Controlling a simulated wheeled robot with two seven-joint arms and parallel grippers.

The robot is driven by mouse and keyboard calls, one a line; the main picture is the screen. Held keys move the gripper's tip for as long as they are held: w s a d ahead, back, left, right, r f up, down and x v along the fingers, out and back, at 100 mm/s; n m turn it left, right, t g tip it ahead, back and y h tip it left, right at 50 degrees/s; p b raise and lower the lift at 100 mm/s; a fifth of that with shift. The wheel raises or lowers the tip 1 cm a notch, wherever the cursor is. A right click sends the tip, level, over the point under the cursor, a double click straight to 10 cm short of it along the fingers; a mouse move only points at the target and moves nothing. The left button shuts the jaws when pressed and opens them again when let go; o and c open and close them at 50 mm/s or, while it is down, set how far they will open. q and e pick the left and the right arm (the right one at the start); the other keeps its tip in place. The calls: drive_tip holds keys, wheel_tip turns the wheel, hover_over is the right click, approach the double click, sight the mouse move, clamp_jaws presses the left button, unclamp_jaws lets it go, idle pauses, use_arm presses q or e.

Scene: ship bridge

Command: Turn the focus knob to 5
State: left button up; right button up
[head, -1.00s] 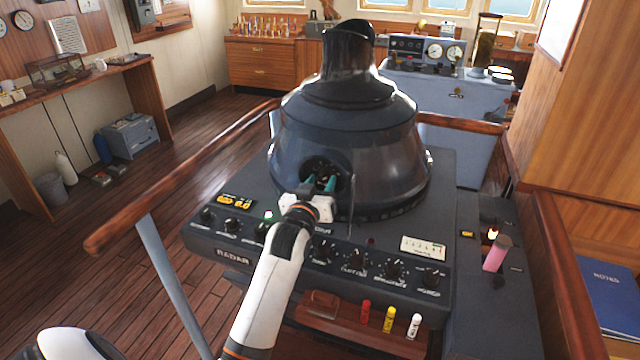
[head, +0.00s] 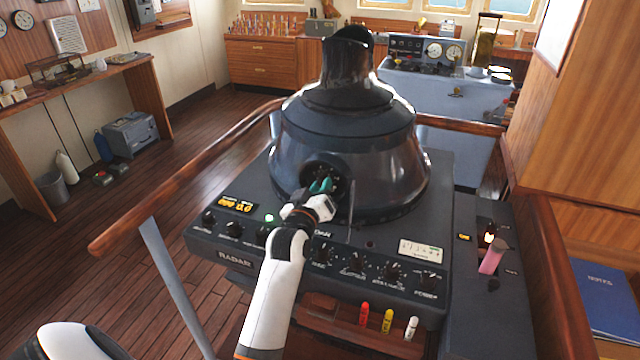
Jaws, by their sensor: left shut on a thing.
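The radar console (head: 215,235) carries a dark glossy viewing hood (head: 290,140). A round dark dial (head: 311,170) with small pale marks around it is set low in the hood's front. My left gripper (head: 322,185) is at this dial, its teal fingers shut on the knob in its middle. The fingers hide most of the knob, and I cannot read which number it points to. My right gripper is not in view.
A row of black knobs (head: 391,271) and a white label plate (head: 420,250) line the panel below the hood. Red, yellow and white markers (head: 388,320) stand in the front tray. A wooden handrail (head: 180,187) runs along the left.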

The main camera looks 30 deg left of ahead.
use_arm(q)
drive_tip(key=n+p, duration=0.1)
drive_tip(key=n, duration=0.2)
drive_tip(key=shift+r+n+p, duration=0.15)
drive_tip(key=shift+n+p, duration=0.15)
drive_tip(key=shift+p, duration=0.1)
drive_tip(key=shift+n+p, duration=0.6)
drive_tip(key=shift+n, duration=0.6)
drive_tip(key=o, duration=1)
drive_tip(key=shift+s, duration=0.1)
drive_tip(key=p+v, duration=0.4)
drive_tip(key=v, duration=0.7)
drive_tip(key=shift+s, duration=0.4)
